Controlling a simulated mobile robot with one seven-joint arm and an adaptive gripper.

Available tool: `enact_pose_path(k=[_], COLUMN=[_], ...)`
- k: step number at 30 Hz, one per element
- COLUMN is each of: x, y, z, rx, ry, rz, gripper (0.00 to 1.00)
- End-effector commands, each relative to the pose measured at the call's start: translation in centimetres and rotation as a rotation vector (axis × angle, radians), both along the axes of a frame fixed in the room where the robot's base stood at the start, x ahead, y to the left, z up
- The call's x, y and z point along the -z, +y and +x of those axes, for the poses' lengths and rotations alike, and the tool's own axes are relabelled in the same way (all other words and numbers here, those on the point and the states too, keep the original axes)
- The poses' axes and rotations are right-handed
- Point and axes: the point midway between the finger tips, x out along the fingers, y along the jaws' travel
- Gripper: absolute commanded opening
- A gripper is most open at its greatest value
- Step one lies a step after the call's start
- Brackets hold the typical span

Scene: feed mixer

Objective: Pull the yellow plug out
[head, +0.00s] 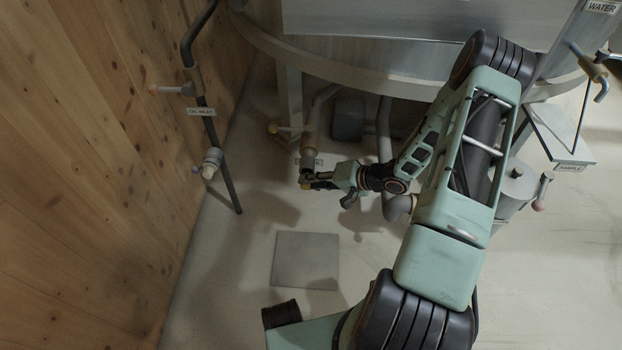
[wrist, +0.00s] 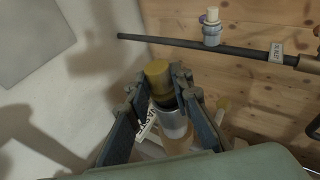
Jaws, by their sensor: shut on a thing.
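The yellow plug (wrist: 157,75) shows between my fingertips in the wrist view, at the end of a short metal pipe (wrist: 172,122). My gripper (wrist: 160,93) has a finger on either side of the plug and is shut on it. In the head view my gripper (head: 312,181) is at the lower end of the pipe (head: 309,150) under the tank, and the plug is mostly hidden by the fingers. The plug appears in line with the pipe; I cannot tell whether any gap lies between them.
A label (wrist: 148,127) is partly hidden behind the fingers. The tank (head: 350,55) stands above and behind. A dark pipe (head: 211,130) with a valve runs along the wooden wall (head: 90,150) at left. A grey square plate (head: 305,260) lies on the open floor.

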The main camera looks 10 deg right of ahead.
Motion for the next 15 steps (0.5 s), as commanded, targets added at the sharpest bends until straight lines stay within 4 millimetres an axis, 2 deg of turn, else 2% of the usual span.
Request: enact_pose_path(k=[15], x=[0.1], y=[0.4], z=[-1.4], rx=[0.001], ry=[0.001], rz=[0.001], gripper=[0.00])
